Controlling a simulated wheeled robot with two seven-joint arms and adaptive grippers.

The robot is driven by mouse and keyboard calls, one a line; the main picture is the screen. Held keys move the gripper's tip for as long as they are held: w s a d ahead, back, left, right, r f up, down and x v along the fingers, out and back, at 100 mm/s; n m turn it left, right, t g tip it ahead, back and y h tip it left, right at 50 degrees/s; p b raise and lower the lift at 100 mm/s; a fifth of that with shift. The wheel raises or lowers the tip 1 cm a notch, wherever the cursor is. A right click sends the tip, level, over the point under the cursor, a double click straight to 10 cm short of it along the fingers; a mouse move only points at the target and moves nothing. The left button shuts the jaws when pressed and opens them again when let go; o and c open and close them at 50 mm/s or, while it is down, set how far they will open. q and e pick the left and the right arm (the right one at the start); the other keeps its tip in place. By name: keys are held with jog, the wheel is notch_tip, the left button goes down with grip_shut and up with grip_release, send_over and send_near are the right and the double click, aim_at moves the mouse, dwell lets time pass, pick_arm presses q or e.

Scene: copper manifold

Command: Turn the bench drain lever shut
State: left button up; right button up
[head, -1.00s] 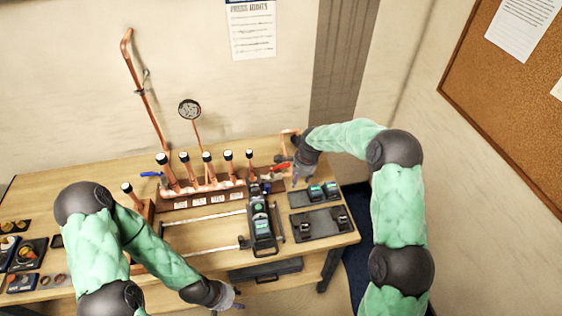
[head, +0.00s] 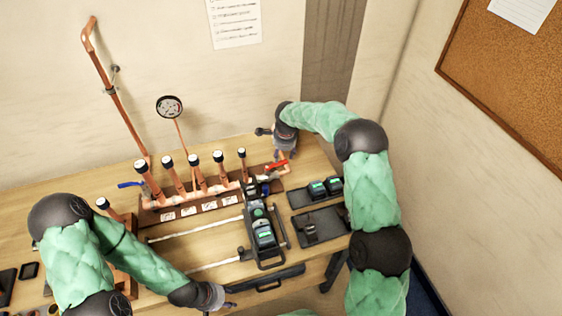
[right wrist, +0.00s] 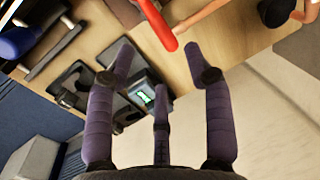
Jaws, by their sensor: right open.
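The copper manifold (head: 200,192) stands on the bench with several black-capped upright pipes. A red lever (head: 277,165) sits at its right end, and a blue lever (head: 130,184) at its left end. My right gripper (head: 287,154) is just behind and above the red lever. In the right wrist view the red lever (right wrist: 157,24) lies ahead of the spread, empty fingers of my right gripper (right wrist: 160,62), its rounded end near the gap between them; I see no contact. My left gripper (head: 226,297) is low near the bench's front edge; its finger opening is unclear.
A black-and-green tool (head: 263,232) lies in front of the manifold. Black trays (head: 318,226) with small devices lie at the right. A pressure gauge (head: 169,106) rises behind the manifold. The wall (head: 240,80) is close behind the bench.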

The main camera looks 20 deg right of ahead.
aim_at(281, 163)
jog(key=f, duration=0.2)
jog(key=w+f, duration=0.1)
jog(key=f, duration=0.3)
jog(key=shift+w+f, duration=0.25)
jog(key=shift+f, duration=0.15)
jog(key=shift+a, duration=0.1)
grip_shut()
